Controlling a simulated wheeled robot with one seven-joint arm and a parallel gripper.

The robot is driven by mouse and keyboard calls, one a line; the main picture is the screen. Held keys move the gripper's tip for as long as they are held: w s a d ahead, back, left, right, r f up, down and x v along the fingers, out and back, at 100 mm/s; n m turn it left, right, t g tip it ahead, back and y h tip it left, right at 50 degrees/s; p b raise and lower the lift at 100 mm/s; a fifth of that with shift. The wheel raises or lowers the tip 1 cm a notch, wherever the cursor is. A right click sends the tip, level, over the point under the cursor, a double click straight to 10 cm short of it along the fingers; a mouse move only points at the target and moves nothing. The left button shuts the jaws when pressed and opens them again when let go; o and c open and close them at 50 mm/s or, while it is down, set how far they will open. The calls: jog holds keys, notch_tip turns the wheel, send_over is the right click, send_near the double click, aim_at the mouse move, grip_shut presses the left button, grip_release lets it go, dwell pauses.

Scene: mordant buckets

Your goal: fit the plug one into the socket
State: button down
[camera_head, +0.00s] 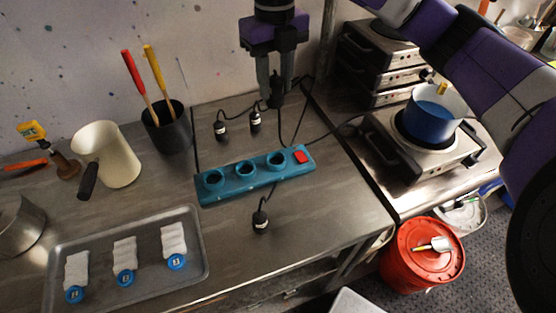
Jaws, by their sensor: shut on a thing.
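My gripper (275,98) points down above the back of the bench, behind the blue socket strip. It is shut on a dark plug (276,92) with a black cord, held apart from the strip. The fingers hide part of this plug. The blue strip (233,190) lies on the bench with three round sockets: left (214,177), middle (245,168) and right (277,160). All three sockets look empty. Other black plugs stand at the back left (221,130), at the back middle (254,122) and in front of the strip (261,220). I cannot read any number on the plugs.
A red switch (300,156) is on the strip's right end. A metal tray (197,268) with white bundles is front left. A dark utensil pot (167,130) and cream jug (117,157) stand at left. A hot plate with a blue pot (430,118) is at right.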

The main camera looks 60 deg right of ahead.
notch_tip(320, 180, down, 20)
jog(key=shift+r+p, duration=0.1)
jog(key=shift+p, duration=0.55)
jog(key=shift+f, duration=0.2)
jog(key=c, duration=1)
grip_release()
jog(key=shift+r, duration=0.1)
